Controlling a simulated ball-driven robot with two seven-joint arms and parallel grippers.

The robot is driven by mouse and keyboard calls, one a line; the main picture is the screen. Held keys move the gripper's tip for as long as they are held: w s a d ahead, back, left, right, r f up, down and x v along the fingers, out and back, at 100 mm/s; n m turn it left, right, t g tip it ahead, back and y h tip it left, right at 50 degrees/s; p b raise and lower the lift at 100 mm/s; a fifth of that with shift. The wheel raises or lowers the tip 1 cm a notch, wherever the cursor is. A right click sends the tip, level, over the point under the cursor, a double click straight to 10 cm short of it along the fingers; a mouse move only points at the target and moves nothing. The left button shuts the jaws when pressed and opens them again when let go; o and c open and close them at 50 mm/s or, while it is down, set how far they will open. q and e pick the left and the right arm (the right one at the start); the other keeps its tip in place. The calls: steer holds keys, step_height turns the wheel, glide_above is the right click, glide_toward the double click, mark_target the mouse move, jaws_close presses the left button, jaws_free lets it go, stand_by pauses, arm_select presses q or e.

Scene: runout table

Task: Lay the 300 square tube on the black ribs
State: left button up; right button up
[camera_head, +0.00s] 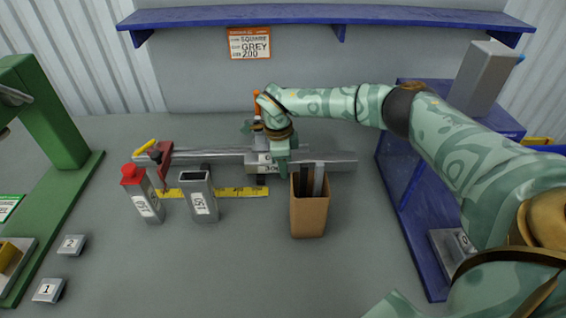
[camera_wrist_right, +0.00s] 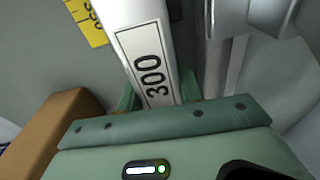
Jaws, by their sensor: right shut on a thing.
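The 300 square tube (camera_wrist_right: 125,10) is pale grey, with a black-framed 300 label in the right wrist view. My right gripper (camera_wrist_right: 160,95) is shut on it, with green fingers at its sides. In the head view my right gripper (camera_head: 278,158) is over the middle of the table, and the tube's 300 label (camera_head: 266,168) shows just beside it. The gripper hides much of the tube, and I cannot tell whether the tube touches anything below. Small dark pieces (camera_head: 261,180) show under it; I cannot tell if these are the black ribs. My left gripper is out of view.
A long metal rail (camera_head: 210,155) runs behind the tube, with a red clamp (camera_head: 163,160) at left. A brown box (camera_head: 309,217) with dark strips stands close in front.

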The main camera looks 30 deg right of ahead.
steer(key=shift+f, duration=0.35)
steer(key=o, duration=1.3)
steer(key=shift+r, duration=0.1)
steer(key=r+p, duration=0.1)
steer(key=r, duration=0.4)
steer(key=a+r+p, duration=0.1)
steer(key=r, duration=0.4)
steer(key=r+p, duration=0.1)
steer(key=r, duration=0.5)
steer(key=shift+w+a, duration=0.15)
steer(key=shift+w, duration=0.25)
